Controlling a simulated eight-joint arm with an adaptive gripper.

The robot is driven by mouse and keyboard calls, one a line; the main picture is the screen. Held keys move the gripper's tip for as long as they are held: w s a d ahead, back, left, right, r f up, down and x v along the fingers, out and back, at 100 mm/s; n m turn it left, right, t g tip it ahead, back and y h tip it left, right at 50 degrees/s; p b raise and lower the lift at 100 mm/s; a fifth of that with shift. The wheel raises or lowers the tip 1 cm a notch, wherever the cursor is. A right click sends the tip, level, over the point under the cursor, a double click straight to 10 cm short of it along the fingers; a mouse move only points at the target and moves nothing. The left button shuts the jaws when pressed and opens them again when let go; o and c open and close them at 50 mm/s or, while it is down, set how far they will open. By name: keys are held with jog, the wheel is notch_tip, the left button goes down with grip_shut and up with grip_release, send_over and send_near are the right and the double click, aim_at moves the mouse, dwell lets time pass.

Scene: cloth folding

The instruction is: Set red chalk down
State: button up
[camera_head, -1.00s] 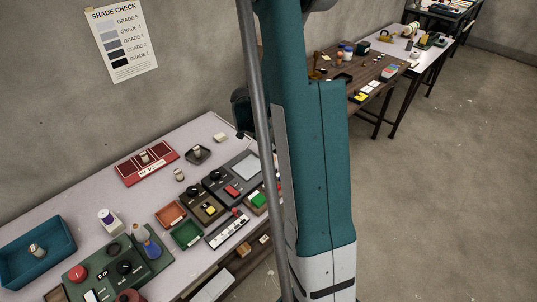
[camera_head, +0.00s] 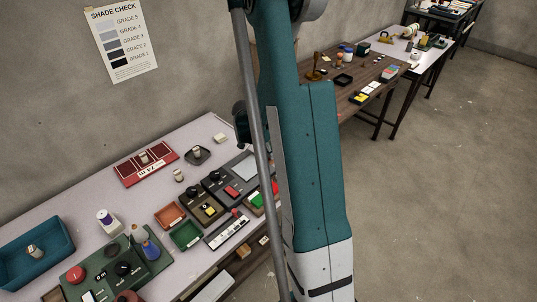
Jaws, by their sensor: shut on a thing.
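I cannot make out the red chalk in this view. My teal arm (camera_head: 312,170) crosses the middle of the picture, with a grey pole in front of its left side. A dark part shows at the left of the pole, above the back edge of the near table (camera_head: 205,135). I cannot make out gripper fingers there or anything held. The arm and pole hide the right end of the near table.
The near table holds a red tray (camera_head: 129,176), an orange tray (camera_head: 169,215), a green tray (camera_head: 186,236), a teal bin (camera_head: 35,262) and several control boxes. A brown table (camera_head: 388,65) stands behind on the right. Open floor (camera_head: 440,200) lies at right.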

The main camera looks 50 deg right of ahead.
jog(key=shift+f, duration=0.35)
jog(key=o, duration=0.9)
jog(key=shift+r, duration=0.3)
jog(key=shift+p+v, duration=0.95)
jog(key=shift+v, duration=4.95)
jog(key=shift+r, duration=0.15)
